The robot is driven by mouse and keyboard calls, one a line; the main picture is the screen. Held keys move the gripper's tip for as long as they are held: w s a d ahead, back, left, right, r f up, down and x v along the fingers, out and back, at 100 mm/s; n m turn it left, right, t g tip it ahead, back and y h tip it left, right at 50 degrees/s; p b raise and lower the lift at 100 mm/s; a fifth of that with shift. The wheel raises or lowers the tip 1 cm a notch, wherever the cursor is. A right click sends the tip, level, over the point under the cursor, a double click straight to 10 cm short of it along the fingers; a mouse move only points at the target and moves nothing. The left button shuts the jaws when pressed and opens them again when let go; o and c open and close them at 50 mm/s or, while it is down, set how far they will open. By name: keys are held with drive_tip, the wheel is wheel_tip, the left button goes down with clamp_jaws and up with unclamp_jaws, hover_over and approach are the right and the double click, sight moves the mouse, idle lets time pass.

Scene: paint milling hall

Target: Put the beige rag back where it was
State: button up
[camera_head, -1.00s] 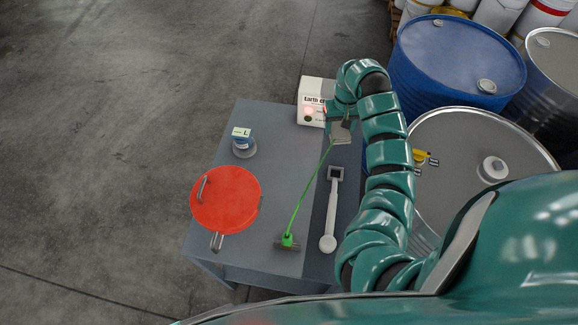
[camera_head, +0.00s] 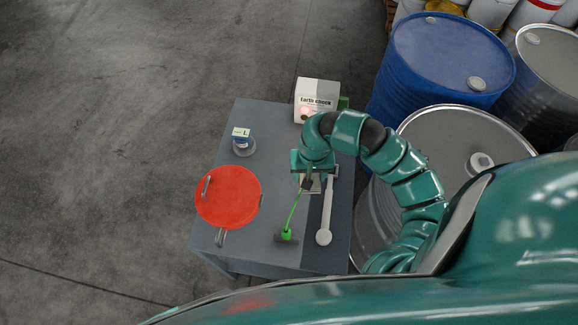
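I cannot make out the beige rag for certain. My gripper (camera_head: 311,187) is low over the right half of the grey table, pointing down. A small pale grey-beige patch shows at its fingertips, too small to tell whether it is cloth or part of the gripper. Whether the fingers are open or shut is not clear. A thin green line runs from a green-and-dark clamp-like piece (camera_head: 287,235) on the table up to the gripper. A long pale tool (camera_head: 325,215) with a round end lies just right of the gripper, its upper end partly covered.
The grey table (camera_head: 270,135) carries a red round lid (camera_head: 228,196), a small tin labelled L (camera_head: 242,141) and a white Earth check box (camera_head: 316,97) with a lit red lamp. A blue drum (camera_head: 445,50) and steel drums (camera_head: 445,130) crowd the right. Open floor lies left.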

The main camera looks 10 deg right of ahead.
drive_tip(key=shift+s+a+m, duration=0.3)
drive_tip(key=shift+s+a, duration=0.25)
drive_tip(key=shift+a, duration=0.05)
drive_tip(key=shift+s+a+m, duration=0.15)
drive_tip(key=shift+a+m, duration=0.15)
drive_tip(key=shift+m, duration=0.4)
drive_tip(key=w+f, duration=0.2)
drive_tip(key=w, duration=0.2)
drive_tip(key=w+a+f+p, duration=0.1)
drive_tip(key=w+f, duration=0.2)
drive_tip(key=w, duration=0.1)
drive_tip(key=w+f, duration=0.3)
drive_tip(key=w, duration=0.1)
drive_tip(key=shift+w+a+f+p, duration=0.15)
drive_tip(key=shift+w+p, duration=0.15)
drive_tip(key=shift+p, duration=0.05)
drive_tip(key=shift+w+f, duration=0.55)
drive_tip(key=shift+f, duration=0.15)
drive_tip(key=shift+f+p, duration=0.6)
drive_tip(key=shift+f, duration=1)
drive_tip(key=shift+f, duration=0.1)
drive_tip(key=o, duration=0.9)
drive_tip(key=shift+o, duration=0.2)
